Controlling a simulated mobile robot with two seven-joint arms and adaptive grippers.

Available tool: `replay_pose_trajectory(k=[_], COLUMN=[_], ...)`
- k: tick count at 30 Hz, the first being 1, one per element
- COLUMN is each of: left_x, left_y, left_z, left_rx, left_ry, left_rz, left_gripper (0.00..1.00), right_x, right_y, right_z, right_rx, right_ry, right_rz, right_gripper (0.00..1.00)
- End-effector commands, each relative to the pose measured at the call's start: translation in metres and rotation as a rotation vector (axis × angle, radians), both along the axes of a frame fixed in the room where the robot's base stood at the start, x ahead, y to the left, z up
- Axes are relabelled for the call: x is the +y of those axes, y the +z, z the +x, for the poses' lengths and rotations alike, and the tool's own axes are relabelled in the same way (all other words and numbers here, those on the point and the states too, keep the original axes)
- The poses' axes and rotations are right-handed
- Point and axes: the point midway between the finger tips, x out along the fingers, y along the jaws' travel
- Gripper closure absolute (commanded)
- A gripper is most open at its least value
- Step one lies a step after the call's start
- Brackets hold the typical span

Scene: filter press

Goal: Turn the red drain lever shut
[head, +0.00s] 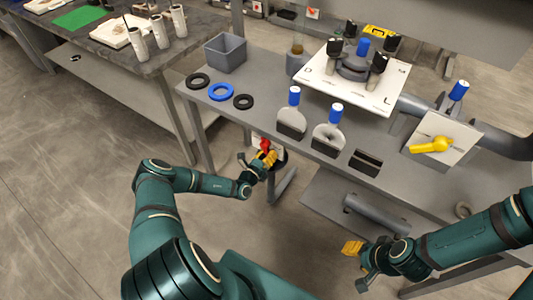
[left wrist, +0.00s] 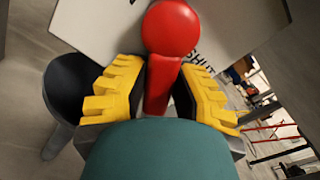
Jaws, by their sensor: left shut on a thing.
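The red drain lever (head: 265,144) is under the front edge of the bench, in front of a white plate. In the left wrist view its red ball (left wrist: 170,28) stands above a red shaft (left wrist: 162,80). My left gripper (head: 266,157) is at the lever. Its yellow fingers lie on both sides of the shaft, shut on it below the ball, as the left wrist view (left wrist: 158,88) shows. My right gripper (head: 353,248) is low in front of the bench, away from the lever; its finger gap cannot be made out.
The white plate (left wrist: 105,25) behind the lever bears partly hidden lettering ending in "SHUT". A dark round vessel (left wrist: 68,90) is beside my left fingers. The grey bench (head: 255,75) holds rings, blue-capped parts and a yellow-handled valve (head: 432,145). Open floor lies left of my left arm.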

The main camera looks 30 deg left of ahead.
Motion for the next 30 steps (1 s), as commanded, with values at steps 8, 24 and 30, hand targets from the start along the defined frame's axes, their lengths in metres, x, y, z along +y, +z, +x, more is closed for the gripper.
replay_pose_trajectory(k=[8,24,30], left_x=[-0.0063,-0.0083,-0.0084], left_y=[0.0062,0.0084,0.0084], left_z=[0.0012,0.0014,0.0014], left_rx=[0.007,0.01,0.01], left_ry=[-0.002,-0.003,-0.003], left_rz=[-0.144,-0.205,-0.205], left_gripper=[1.0,1.0,0.55], right_x=[0.0001,0.0001,0.0001], right_y=[0.0026,0.0033,0.0033], right_z=[-0.0006,-0.0008,-0.0008], right_rx=[0.002,0.002,0.002], right_ry=[0.001,0.001,0.001], right_rz=[0.0,0.0,0.0], right_gripper=[0.53,0.53,0.53])
